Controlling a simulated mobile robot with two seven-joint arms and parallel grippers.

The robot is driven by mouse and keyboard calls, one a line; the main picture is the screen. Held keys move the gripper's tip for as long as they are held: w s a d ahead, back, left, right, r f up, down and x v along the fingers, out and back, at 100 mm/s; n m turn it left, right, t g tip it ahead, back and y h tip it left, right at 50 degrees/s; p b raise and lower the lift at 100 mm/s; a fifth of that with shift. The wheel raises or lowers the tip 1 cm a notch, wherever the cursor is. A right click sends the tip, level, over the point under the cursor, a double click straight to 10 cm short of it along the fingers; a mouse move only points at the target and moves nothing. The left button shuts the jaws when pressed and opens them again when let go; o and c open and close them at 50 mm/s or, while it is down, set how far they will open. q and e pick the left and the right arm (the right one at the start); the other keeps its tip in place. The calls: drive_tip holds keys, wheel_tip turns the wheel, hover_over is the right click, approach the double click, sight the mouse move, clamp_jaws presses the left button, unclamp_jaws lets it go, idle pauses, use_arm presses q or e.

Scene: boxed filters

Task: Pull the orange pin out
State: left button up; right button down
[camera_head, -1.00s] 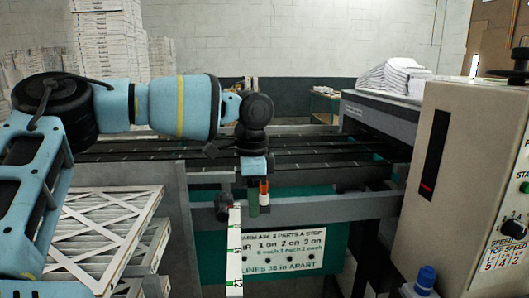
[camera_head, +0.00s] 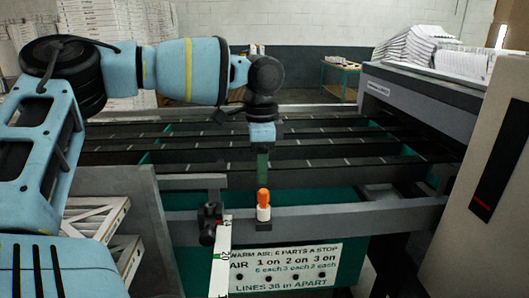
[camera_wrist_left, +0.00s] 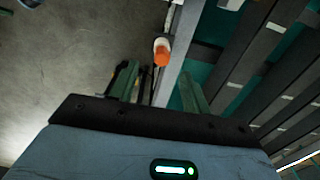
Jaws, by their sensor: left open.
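The orange pin (camera_head: 263,196) stands upright in a white collar (camera_head: 263,213) on the grey rail at the front of the conveyor frame. In the left wrist view the pin (camera_wrist_left: 161,57) shows end-on, just beyond the fingertips and between their lines. My left gripper (camera_head: 263,174) points down with green fingers, and in the head view it appears just above and behind the pin. In the left wrist view my left gripper (camera_wrist_left: 160,84) is open, with nothing between its fingers. My right gripper is not in view.
A black clamp (camera_head: 210,222) with a white measuring strip (camera_head: 220,258) sits left of the pin on the rail (camera_head: 330,219). A lettered sign (camera_head: 285,267) hangs below. Framed filters (camera_head: 95,225) are stacked at left. A beige control cabinet (camera_head: 505,165) stands at right.

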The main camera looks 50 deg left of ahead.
sight(262, 191)
use_arm(q)
drive_tip(key=shift+w+a, duration=0.25)
drive_tip(key=shift+r, duration=0.1)
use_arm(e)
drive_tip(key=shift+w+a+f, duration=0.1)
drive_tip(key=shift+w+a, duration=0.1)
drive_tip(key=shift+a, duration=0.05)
use_arm(q)
drive_tip(key=shift+s+d, duration=0.1)
drive_tip(key=shift+f, duration=3.9)
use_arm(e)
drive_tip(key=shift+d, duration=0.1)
use_arm(q)
clamp_jaws()
drive_tip(key=shift+r, duration=0.1)
